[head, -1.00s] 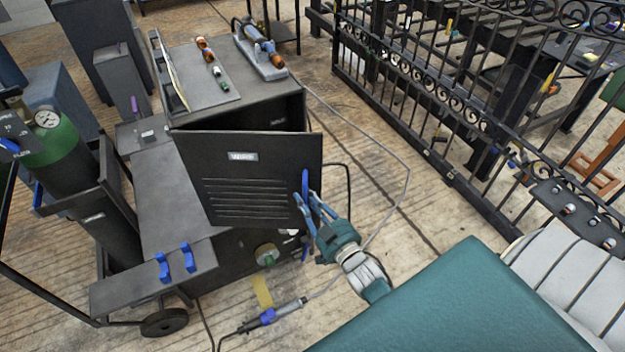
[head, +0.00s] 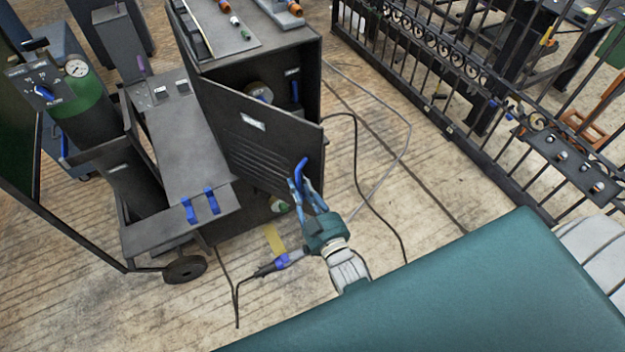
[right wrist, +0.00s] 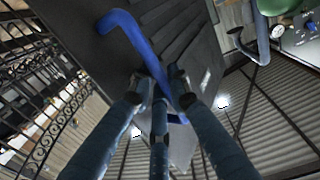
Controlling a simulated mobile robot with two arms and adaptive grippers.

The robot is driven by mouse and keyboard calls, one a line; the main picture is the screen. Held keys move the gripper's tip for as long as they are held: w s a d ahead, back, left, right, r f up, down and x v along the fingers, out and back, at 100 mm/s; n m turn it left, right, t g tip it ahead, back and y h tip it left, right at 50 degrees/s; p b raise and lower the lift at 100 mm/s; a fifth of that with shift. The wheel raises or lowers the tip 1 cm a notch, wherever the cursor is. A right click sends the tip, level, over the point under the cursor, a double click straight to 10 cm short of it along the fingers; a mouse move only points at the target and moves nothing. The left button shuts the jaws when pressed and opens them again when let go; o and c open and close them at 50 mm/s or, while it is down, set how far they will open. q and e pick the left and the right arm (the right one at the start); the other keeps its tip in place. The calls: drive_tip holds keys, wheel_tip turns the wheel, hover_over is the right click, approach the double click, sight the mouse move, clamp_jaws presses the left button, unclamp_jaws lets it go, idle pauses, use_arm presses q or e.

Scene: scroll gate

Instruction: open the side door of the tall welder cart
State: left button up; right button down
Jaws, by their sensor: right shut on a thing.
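The tall welder cart (head: 318,62) stands at the upper middle of the head view. Its dark side door (head: 245,122) with louvre slots is swung partly open, and part of the inside shows behind it. The door's blue handle (head: 299,169) is at its free edge. My right gripper (head: 304,187) is shut on the handle. In the right wrist view the blue handle (right wrist: 150,60) lies between the fingers (right wrist: 160,85), with the louvred door (right wrist: 180,45) behind it. My left gripper is not in view.
A green gas cylinder (head: 85,112) stands on the cart's left side. A torch (head: 282,262) and cables lie on the floor below the gripper. An iron gate (head: 440,90) stands at the right. Floor between cart and gate is mostly clear apart from cables.

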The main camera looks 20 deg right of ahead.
drive_tip(key=shift+s+a+f, duration=0.1)
drive_tip(key=shift+s+a, duration=0.1)
drive_tip(key=c, duration=1.7)
unclamp_jaws()
drive_tip(key=shift+s, duration=0.1)
drive_tip(key=shift+s, duration=0.4)
drive_tip(key=s, duration=1.1)
drive_tip(key=shift+s+d, duration=0.1)
drive_tip(key=shift+d, duration=0.05)
